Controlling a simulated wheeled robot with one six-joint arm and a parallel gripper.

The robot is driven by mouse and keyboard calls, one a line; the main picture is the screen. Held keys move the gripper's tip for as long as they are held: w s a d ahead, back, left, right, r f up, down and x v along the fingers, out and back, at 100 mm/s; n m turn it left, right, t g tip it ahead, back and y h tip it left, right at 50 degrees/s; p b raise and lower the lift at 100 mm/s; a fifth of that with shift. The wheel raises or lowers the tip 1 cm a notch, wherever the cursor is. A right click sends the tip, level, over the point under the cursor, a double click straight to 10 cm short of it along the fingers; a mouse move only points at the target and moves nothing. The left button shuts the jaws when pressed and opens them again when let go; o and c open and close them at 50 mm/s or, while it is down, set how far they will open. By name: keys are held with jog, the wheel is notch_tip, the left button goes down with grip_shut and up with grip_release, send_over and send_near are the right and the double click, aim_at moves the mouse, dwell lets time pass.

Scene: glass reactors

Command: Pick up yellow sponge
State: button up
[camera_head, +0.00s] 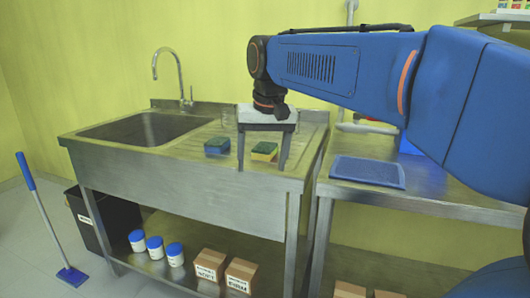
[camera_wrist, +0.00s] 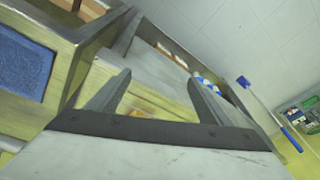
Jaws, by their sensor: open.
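The yellow sponge (camera_head: 264,151), with a green layer, lies on the ridged drainboard of the steel sink unit. My gripper (camera_head: 262,168) points down there, and in the head view its two fingers appear on either side of the yellow sponge. The gripper is open, with nothing held; its exact height over the sponge is hard to tell. In the wrist view the open fingers (camera_wrist: 160,76) frame the counter edge and floor. A small yellowish patch (camera_wrist: 137,113) shows at the palm's edge, and I cannot tell if it is the sponge.
A blue sponge (camera_head: 217,146) lies left of the yellow one, near my left finger. The sink basin (camera_head: 150,129) and tap (camera_head: 181,75) are further left. A blue tray (camera_head: 368,171) lies on the right-hand table. Jars and boxes (camera_head: 210,265) stand on the lower shelf.

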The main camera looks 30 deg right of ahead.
jog(key=w+d+r+m+g, duration=0.1)
jog(key=w+d+r+m, duration=0.2)
jog(key=w+d+r, duration=0.35)
notch_tip(320, 180, up, 8)
jog(key=m+g, duration=0.2)
jog(key=m, duration=0.1)
send_over(265, 146)
jog(key=f, duration=1.2)
jog(key=shift+s+f, duration=0.1)
jog(key=shift+s, duration=0.25)
jog(key=shift+w+a+f, duration=0.1)
jog(key=shift+f, duration=1.3)
jog(key=shift+w+f, duration=0.1)
jog(key=shift+f, duration=1.25)
jog(key=shift+c, duration=0.6)
jog(key=c, duration=1.1)
